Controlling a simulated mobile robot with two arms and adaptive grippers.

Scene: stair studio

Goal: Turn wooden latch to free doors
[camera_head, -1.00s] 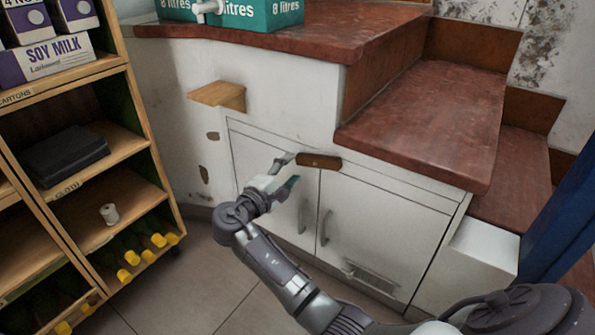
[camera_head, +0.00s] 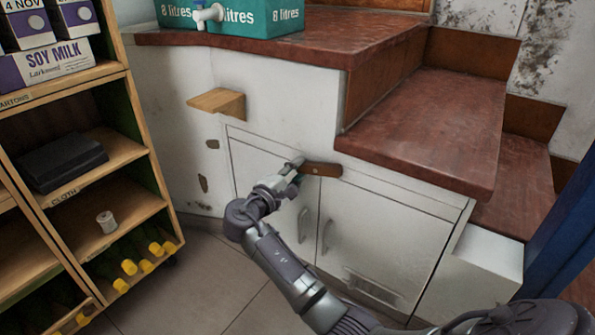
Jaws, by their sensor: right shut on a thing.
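The wooden latch (camera_head: 322,169) is a short brown bar at the top of the seam between two white cupboard doors under the stairs. It lies roughly level, across both doors. The left door (camera_head: 262,172) and the right door (camera_head: 385,230) are both closed, each with a grey upright handle near the seam. My right gripper (camera_head: 297,169) is shut on the left end of the latch; its fingers partly hide that end. My left gripper is not in view.
A wooden shelf unit (camera_head: 160,185) with cartons, a black cloth and yellow-capped bottles stands at the left. A small wooden ledge (camera_head: 218,101) juts from the wall above the doors. Red-brown steps (camera_head: 430,120) rise at the right. The tiled floor (camera_head: 200,285) before the doors is clear.

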